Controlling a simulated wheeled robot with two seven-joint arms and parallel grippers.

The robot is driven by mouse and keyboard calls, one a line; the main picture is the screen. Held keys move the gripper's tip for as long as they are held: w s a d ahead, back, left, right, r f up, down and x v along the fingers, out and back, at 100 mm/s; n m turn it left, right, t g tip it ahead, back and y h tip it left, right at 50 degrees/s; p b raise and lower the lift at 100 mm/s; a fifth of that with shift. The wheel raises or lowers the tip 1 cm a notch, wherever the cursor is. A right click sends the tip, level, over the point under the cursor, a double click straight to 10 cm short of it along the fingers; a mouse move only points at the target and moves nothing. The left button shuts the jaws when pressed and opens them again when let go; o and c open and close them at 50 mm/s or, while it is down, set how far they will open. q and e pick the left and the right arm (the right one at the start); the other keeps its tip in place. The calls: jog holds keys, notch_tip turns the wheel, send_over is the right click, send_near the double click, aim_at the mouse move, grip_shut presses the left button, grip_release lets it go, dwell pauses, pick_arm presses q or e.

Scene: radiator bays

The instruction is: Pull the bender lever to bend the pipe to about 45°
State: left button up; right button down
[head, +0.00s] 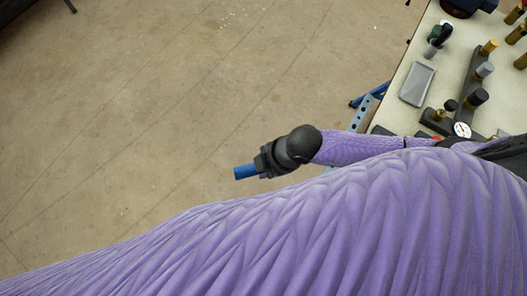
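A purple-sleeved arm of mine reaches left from the workbench side and ends in a black wrist and a black gripper (265,161) over the open floor. A short blue piece (245,172) sticks out at its left end. I cannot tell whether this is a fingertip or something held. Which of my arms it belongs to is also unclear. A large purple sleeve of mine fills the lower part of the view and hides what lies behind it. I cannot make out the bender, its lever or the pipe.
The workbench (412,68) stands at the upper right on a blue perforated leg (361,113). It bears a grey tray (418,84), a dark manifold (463,86) with knobs and brass fittings, and a round white gauge (462,130). The concrete floor (150,110) on the left is clear.

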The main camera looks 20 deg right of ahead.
jog(key=shift+s+a, duration=0.1)
jog(key=shift+s, duration=0.1)
jog(key=shift+c, duration=1.8)
grip_release()
pick_arm(q)
jog(key=shift+a, duration=0.5)
pick_arm(e)
jog(key=shift+o, duration=0.4)
pick_arm(q)
jog(key=r+p, duration=0.1)
jog(key=d+r+p, duration=0.1)
jog(key=shift+r+p, duration=0.4)
pick_arm(e)
jog(key=v, duration=1)
jog(key=shift+f, duration=0.1)
jog(key=shift+c, duration=0.4)
